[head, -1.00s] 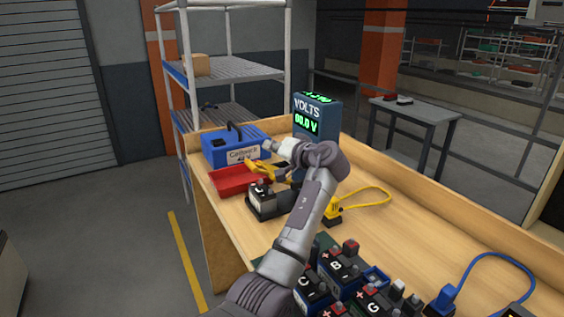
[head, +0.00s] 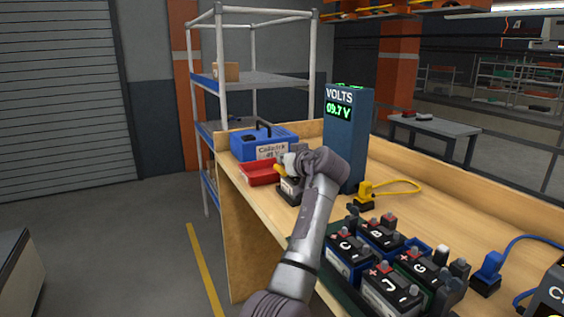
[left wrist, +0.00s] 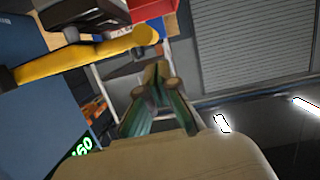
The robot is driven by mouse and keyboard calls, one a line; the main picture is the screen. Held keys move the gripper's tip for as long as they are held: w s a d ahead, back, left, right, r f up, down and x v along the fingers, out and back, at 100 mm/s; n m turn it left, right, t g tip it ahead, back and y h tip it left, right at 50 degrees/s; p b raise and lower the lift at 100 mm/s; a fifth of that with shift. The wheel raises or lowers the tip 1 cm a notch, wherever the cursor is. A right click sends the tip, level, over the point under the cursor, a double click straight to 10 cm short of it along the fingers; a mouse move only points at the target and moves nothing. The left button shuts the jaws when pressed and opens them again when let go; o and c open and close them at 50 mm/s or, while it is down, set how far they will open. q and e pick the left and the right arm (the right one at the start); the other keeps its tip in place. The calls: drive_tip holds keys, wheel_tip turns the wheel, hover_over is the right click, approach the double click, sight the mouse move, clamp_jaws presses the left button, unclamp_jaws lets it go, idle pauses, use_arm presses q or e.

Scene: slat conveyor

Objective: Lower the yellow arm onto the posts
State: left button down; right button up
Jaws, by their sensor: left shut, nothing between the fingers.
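The yellow arm (head: 280,169) shows only in part in the head view, low over a battery (head: 289,189) on the bench. My left gripper (head: 291,162) hides the rest of it. In the left wrist view the yellow arm (left wrist: 85,58) runs out from the blue volt meter, with a rounded end, beside a dark block. My left gripper (left wrist: 156,75) is shut and empty there, apart from the yellow arm. The volt meter (head: 347,140) reads 09.7 V. Whether the yellow arm touches the posts is hidden. My right gripper is out of view.
A red tray (head: 260,174) and a blue case (head: 264,143) are behind the battery. A yellow plug (head: 366,190) lies right of the meter. Several batteries stand in a rack at the front. The bench's middle right is clear.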

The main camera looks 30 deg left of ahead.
use_arm(q)
drive_tip(key=shift+f, duration=0.45)
drive_tip(key=shift+s+b, duration=0.1)
drive_tip(key=shift+b, duration=0.2)
